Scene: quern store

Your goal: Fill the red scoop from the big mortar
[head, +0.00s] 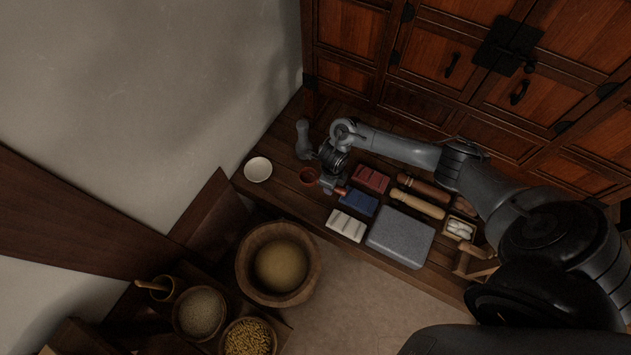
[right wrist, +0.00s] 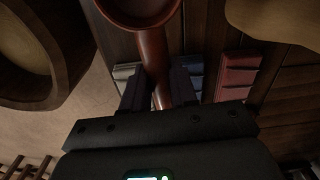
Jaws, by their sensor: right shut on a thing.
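The red scoop (head: 308,175) is over the wooden bench in the head view. My right gripper (head: 335,187) is shut on its handle (right wrist: 154,55); its bowl (right wrist: 138,8) points away from the gripper at the top of the right wrist view. I cannot tell what the bowl holds. The big mortar (head: 243,262) is a wide wooden vessel with tan meal inside, standing below and left of the scoop in the head view. It also shows at the left of the right wrist view (right wrist: 40,88). The scoop is apart from it. My left gripper is not in view.
A white dish (head: 257,169) sits on the bench left of the scoop. Red (head: 370,179), blue (head: 358,203) and white (head: 346,226) blocks and a grey slab (head: 400,237) lie to the right. A grain bowl (head: 200,313) and a bean bowl (head: 250,338) stand near the mortar.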

